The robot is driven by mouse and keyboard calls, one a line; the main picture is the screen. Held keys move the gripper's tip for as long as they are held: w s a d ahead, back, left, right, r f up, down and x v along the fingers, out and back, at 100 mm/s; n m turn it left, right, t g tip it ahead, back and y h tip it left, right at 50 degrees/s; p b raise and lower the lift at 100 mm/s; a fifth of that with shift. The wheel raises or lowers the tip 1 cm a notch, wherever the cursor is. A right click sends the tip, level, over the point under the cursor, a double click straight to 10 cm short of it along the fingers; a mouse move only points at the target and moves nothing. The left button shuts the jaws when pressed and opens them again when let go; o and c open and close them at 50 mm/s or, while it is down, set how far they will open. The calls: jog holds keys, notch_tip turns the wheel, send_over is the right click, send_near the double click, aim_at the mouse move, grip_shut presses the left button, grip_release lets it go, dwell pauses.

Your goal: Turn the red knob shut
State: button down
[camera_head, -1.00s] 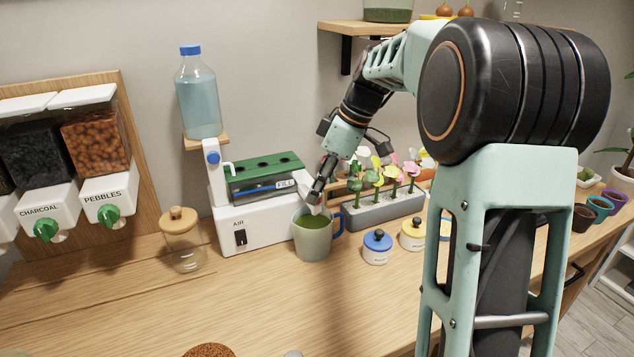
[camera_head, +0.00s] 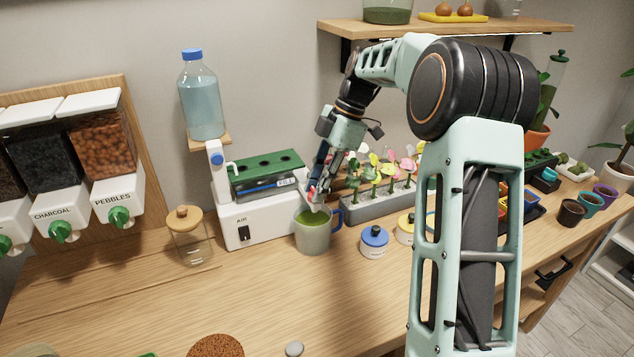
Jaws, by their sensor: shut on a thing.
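My gripper (camera_head: 316,188) points down at the right end of the white machine (camera_head: 262,228), just above the grey mug. A small reddish patch, the red knob (camera_head: 312,190), shows at my fingertips. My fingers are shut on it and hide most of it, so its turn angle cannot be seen. The grey mug (camera_head: 313,241), with a blue handle and green contents, stands below, beside the machine.
A water bottle (camera_head: 201,100) stands on a small ledge behind the machine. A cork-lidded jar (camera_head: 189,243) is left of it. A grey planter (camera_head: 375,208) with flowers and a blue-lidded pot (camera_head: 374,243) are to the right. The front counter is mostly clear.

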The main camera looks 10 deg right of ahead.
dwell(0.4)
jog(key=c, duration=1.7)
grip_release()
jog(key=shift+o, duration=0.2)
jog(key=v, duration=1.2)
jog(key=shift+w+a, duration=0.1)
jog(key=shift+w, duration=0.05)
